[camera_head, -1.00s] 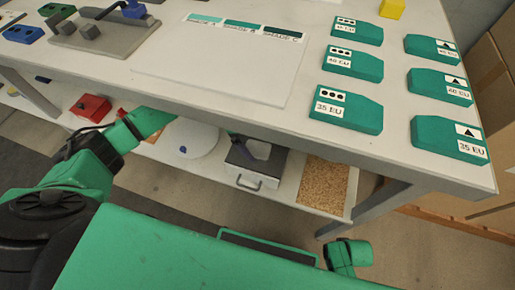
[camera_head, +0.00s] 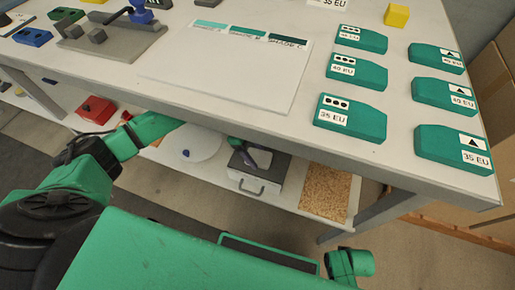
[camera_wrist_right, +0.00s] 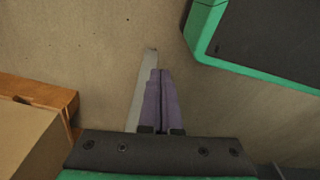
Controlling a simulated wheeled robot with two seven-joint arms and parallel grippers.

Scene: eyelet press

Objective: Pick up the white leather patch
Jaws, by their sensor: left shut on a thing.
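My left arm reaches in from the left and passes under the tabletop. My left gripper (camera_head: 243,148) shows small and partly hidden by the table edge, over the grey drawer box (camera_head: 250,180) on the lower shelf. It is shut on a pale piece that looks like the white leather patch (camera_head: 261,158), which shows small at the top of the box. I cannot tell whether the patch is clear of the box. My right gripper (camera_wrist_right: 160,74) shows in the right wrist view with its purple fingers together and nothing visible between them, above the floor.
Several green labelled blocks (camera_head: 350,118) stand on the tabletop beside a white shade sheet (camera_head: 215,75). A cork-coloured mat (camera_head: 326,192), a white round dish (camera_head: 196,146) and a red box (camera_head: 96,109) are on the lower shelf. A cardboard box (camera_wrist_right: 25,135) stands near my right gripper.

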